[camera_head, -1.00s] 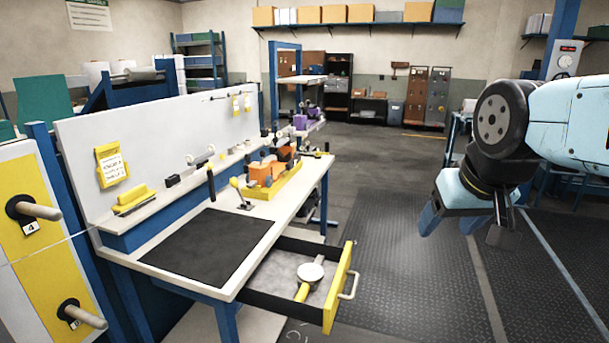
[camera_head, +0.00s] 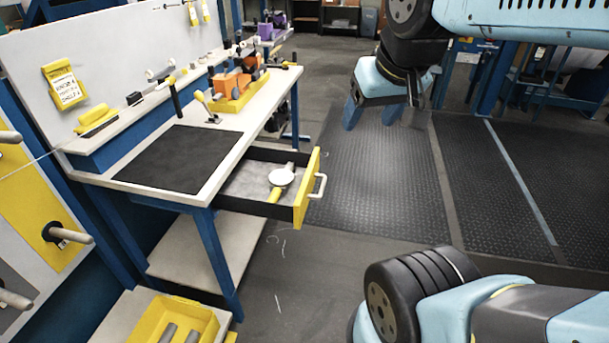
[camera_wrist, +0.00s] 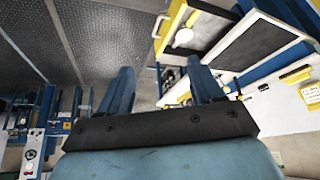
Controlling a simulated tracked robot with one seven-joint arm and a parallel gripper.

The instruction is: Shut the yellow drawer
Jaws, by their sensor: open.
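The yellow drawer (camera_head: 308,187) is pulled out from under the workbench. It has a yellow front, a pale handle (camera_head: 319,186) and dark sides. A round white object with a yellow handle (camera_head: 281,178) lies inside it. The drawer also shows in the wrist view (camera_wrist: 172,24), near the top. My gripper (camera_head: 368,122) is open and empty, in the air to the right of the drawer and apart from it. In the wrist view its two blue fingers (camera_wrist: 163,88) stand apart with nothing between them.
The workbench (camera_head: 226,160) has a black mat (camera_head: 178,158) and a yellow tray with orange parts (camera_head: 237,100) on top. A yellow bin (camera_head: 180,318) sits at the lower left. The floor mat (camera_head: 375,185) right of the drawer is clear.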

